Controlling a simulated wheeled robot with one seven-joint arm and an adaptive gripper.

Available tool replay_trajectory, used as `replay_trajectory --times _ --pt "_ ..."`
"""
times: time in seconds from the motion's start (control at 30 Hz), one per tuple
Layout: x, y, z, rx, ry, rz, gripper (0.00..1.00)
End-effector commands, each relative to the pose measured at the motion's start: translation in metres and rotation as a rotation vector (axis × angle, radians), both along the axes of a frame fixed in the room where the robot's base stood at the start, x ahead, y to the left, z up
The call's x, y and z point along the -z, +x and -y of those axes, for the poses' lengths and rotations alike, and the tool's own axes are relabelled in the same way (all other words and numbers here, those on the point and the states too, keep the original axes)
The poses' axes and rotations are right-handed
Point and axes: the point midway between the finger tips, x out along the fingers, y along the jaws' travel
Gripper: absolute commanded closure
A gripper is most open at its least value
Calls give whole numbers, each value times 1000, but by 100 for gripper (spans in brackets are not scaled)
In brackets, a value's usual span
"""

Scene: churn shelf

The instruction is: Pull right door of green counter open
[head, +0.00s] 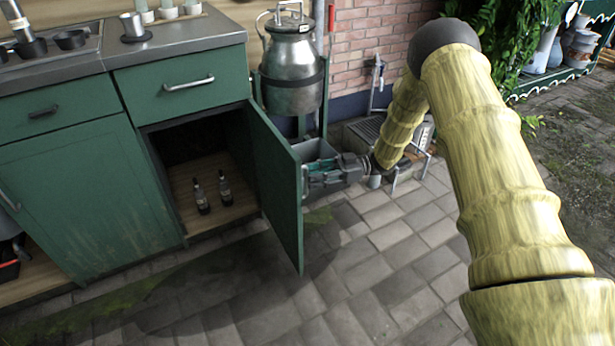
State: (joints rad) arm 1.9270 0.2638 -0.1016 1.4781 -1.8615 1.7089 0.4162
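The green counter (85,195) stands at the left, with a grey top. Its right door (275,180) is swung wide open, hinged on the right side and pointing out toward the camera. Inside the open compartment, two small dark bottles (200,196) stand on a wooden floor. My gripper (308,178) is at the outer face of the right door, to its right. Its fingertips are partly hidden behind the door edge, so I cannot tell whether they are open, shut or touching the door's handle, which is hidden.
A metal churn (291,72) stands right of the counter, by a brick wall (372,30). A grey box-like grate (372,130) sits on the ground near my arm. The paved floor (380,250) in front is clear. Plants and a shelf of pots are at the upper right.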

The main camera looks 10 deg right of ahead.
Motion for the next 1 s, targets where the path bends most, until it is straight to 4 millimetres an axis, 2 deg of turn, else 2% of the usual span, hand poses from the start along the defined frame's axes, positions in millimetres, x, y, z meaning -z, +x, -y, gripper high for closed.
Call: replay_trajectory --times 0.3,0.5,0.7,1.0 --pt "1 3 59 1 -1 0 68" --pt "1 4 85 1 -1 0 68" --pt "0 4 95 0 1 0 68" --pt "0 4 95 0 1 0 68"
